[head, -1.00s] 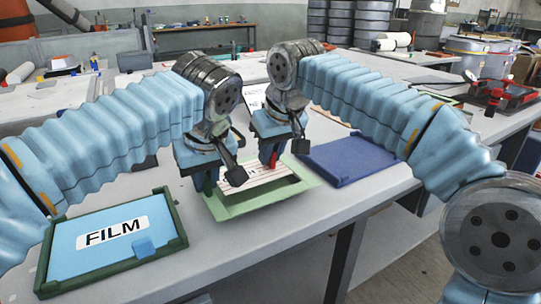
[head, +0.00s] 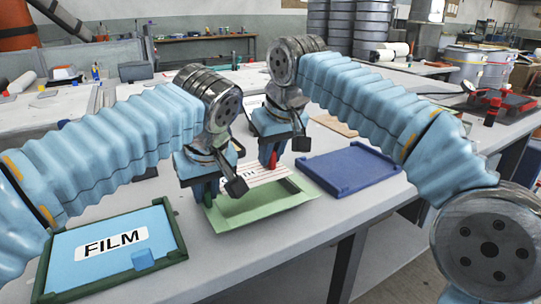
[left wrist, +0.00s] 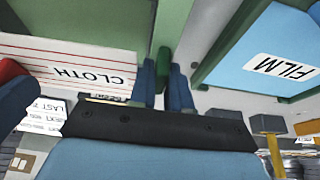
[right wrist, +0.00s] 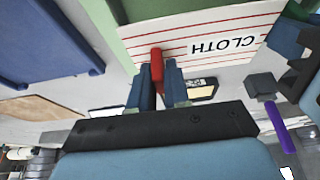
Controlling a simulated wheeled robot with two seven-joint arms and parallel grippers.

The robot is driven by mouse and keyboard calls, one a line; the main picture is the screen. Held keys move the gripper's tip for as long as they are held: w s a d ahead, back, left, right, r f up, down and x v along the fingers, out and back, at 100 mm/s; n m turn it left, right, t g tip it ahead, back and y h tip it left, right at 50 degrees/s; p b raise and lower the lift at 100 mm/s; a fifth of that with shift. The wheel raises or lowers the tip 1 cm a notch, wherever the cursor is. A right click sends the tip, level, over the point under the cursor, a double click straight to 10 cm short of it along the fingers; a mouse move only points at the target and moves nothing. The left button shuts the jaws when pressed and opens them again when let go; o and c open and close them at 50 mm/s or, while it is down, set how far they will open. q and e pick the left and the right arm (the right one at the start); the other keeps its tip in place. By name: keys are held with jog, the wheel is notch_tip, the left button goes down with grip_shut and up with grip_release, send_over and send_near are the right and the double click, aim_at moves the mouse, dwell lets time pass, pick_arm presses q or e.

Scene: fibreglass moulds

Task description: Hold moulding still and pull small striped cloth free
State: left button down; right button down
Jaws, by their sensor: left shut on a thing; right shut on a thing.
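The moulding (head: 245,215) is a pale green, shallow tray-like piece on the table, its front part bare. The small striped cloth (head: 262,174), white with red lines and marked CLOTH, lies over its back part; it also shows in the left wrist view (left wrist: 40,52) and the right wrist view (right wrist: 185,30). My left gripper (head: 207,193) is shut on a green upright part at the moulding's left side, seen between the fingers (left wrist: 163,85). My right gripper (head: 270,158) is shut on the cloth's red tab (right wrist: 156,65) at its back edge. The cloth's far edge is partly hidden.
A dark green framed tray (head: 185,240) with a blue FILM sheet (head: 75,255) and small blue block (head: 143,259) stands at the left. An empty blue tray (head: 350,170) lies right of the moulding. The table's front edge is close. Another bench stands behind.

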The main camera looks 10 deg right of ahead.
jog(key=shift+r, duration=2.1)
pick_arm(q)
jog(key=c, duration=1)
grip_release()
pick_arm(e)
jog(key=shift+a, duration=0.1)
pick_arm(q)
jog(key=shift+d, duration=0.1)
pick_arm(e)
jog(key=shift+s+a+f, duration=0.1)
jog(key=shift+a, duration=0.05)
